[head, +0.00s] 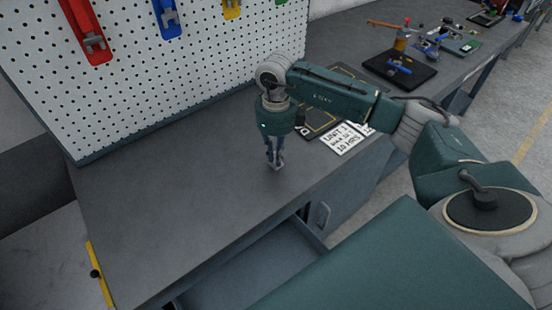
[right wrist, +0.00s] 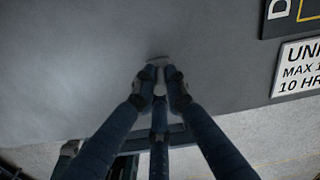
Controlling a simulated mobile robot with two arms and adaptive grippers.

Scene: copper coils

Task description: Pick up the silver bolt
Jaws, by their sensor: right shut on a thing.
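My right gripper (head: 275,163) points straight down over the grey workbench, near the middle of the head view. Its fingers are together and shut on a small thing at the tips. In the right wrist view the fingertips (right wrist: 160,82) meet around it, and a small pale grey piece, the silver bolt (right wrist: 159,59), shows just beyond them. Most of the bolt is hidden by the fingers. I cannot tell whether it touches the bench top. My left gripper is not in view.
The workbench (head: 170,215) is bare to the left of the gripper. A white pegboard (head: 190,60) with colored holders stands behind. A white sign (head: 345,138) and a black mat lie to the right. An open drawer (head: 255,270) juts out below the front edge.

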